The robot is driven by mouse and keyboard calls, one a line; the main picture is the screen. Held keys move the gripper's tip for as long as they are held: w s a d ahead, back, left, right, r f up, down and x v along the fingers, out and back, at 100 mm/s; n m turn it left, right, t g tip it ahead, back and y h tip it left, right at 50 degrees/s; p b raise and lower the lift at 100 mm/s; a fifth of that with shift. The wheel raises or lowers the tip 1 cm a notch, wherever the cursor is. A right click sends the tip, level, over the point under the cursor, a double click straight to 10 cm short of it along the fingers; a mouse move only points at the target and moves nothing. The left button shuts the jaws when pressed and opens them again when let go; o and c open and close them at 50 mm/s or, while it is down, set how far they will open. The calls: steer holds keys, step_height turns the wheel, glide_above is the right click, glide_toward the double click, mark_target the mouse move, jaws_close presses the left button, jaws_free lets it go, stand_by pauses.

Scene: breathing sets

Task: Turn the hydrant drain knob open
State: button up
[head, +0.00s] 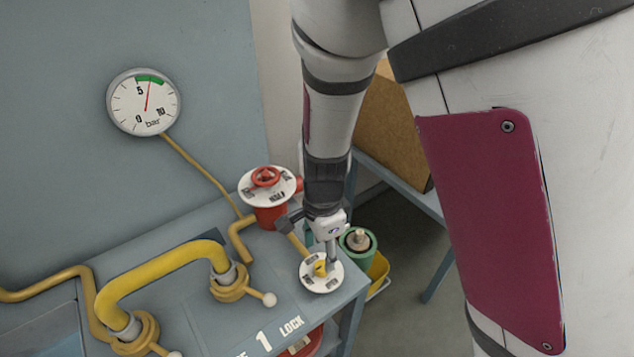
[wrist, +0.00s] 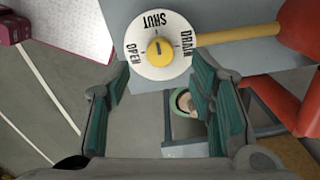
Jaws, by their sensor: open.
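The yellow drain knob (wrist: 160,54) sits at the centre of a round white dial (wrist: 147,68) marked SHUT, OPEN and DRAIN. A dark mark on the knob appears to point toward SHUT. In the head view the knob (head: 320,268) and its dial (head: 312,285) are at the bench's right front corner, partly covered by my gripper (head: 330,252). In the wrist view my gripper (wrist: 161,72) is open and empty, its two teal-padded fingertips near either side of the dial, with the knob between them in the picture. Contact with the knob cannot be told.
A yellow pipe (wrist: 235,37) runs from the dial to a red hydrant (head: 268,212). A thick yellow curved pipe (head: 160,272) stands to the left on the bench. A gauge (head: 144,102) is on the wall. A green cylinder (head: 357,246) stands just right of the bench.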

mark_target(321, 266)
step_height(321, 266, down, 6)
steer(key=shift+r+b, duration=0.15)
steer(key=shift+b, duration=0.25)
steer(key=shift+c, duration=0.4)
steer(key=c, duration=1.1)
